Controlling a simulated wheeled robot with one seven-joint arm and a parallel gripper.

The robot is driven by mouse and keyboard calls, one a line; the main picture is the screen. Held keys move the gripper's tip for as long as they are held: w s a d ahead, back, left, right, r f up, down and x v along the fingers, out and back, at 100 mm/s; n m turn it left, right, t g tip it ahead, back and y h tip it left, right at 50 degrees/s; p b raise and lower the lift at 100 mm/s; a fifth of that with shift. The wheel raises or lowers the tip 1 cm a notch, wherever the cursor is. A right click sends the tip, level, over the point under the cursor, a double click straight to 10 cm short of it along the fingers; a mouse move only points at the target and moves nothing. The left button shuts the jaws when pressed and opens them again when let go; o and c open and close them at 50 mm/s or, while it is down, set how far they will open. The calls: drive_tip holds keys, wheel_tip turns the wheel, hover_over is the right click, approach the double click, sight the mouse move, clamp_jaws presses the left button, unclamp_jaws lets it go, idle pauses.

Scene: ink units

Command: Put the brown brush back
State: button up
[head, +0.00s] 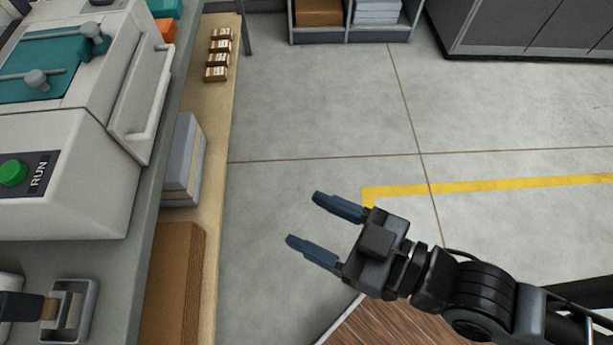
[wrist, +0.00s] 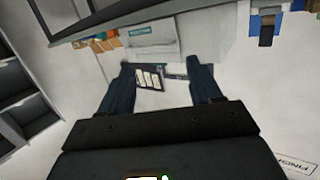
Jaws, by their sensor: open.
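A brush-like tool with a black handle and a brown part (head: 48,308) lies at the bottom left of the head view. Its brown end is over a small grey metal tray (head: 88,318) on the grey worktop, and its handle runs out of the frame. My gripper (head: 305,219) is over the open floor, well to the right of the worktop, its two blue-grey fingers spread and pointing left. Nothing is between them. The fingers also show in the wrist view (wrist: 160,75), where I cannot identify the brush for sure.
A white machine (head: 70,180) with a green RUN button (head: 13,173) stands on the worktop (head: 125,275). A lower wooden shelf (head: 222,135) holds small boxes (head: 216,73), a grey stack (head: 183,160) and a brown box (head: 175,280). The floor between is clear.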

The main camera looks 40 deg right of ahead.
drive_tip(key=s+d+r+m+h, duration=0.3)
drive_tip(key=s+d, duration=0.5)
drive_tip(key=s, duration=0.3)
drive_tip(key=shift+s+d+r+g+h, duration=0.15)
drive_tip(key=shift+r+g+h, duration=0.15)
drive_tip(key=shift+r+h, duration=0.35)
drive_tip(key=shift+f, duration=0.2)
drive_tip(key=shift+c, duration=0.3)
